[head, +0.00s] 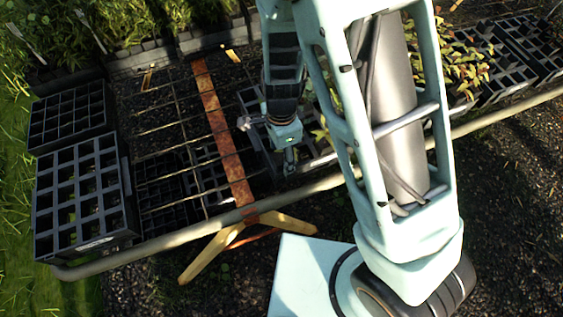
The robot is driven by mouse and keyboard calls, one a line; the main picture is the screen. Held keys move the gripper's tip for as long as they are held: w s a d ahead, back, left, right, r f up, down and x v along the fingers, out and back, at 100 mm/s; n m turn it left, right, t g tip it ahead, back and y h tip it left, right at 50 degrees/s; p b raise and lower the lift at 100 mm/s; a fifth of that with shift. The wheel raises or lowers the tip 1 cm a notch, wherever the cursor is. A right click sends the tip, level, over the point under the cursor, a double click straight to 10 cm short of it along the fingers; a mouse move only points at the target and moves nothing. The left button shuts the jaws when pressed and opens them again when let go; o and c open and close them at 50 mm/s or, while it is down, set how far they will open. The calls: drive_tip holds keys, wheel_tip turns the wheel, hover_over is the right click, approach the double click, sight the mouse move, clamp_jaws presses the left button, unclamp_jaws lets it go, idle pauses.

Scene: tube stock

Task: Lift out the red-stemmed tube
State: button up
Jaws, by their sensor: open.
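My gripper (290,166) hangs down in the middle of the head view, at the near side of the rack and just inside its front rail. It is small here and I make out nothing between its fingers. A black cell tray (255,100) shows partly behind my wrist, with some green leaves (320,132) to the right of the gripper. My arm covers much of that area. I cannot pick out a red-stemmed tube; stems there are hidden or too small to tell.
Empty black crates (82,190) stand at the left. A metal rail (190,240) runs along the front, with a rusty bar (219,125) across the wire rack. Green plants (100,25) fill the back left. Yellow-red foliage (468,65) and more trays (515,45) lie right.

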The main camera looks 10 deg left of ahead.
drive_tip(key=shift+f, duration=0.5)
clamp_jaws()
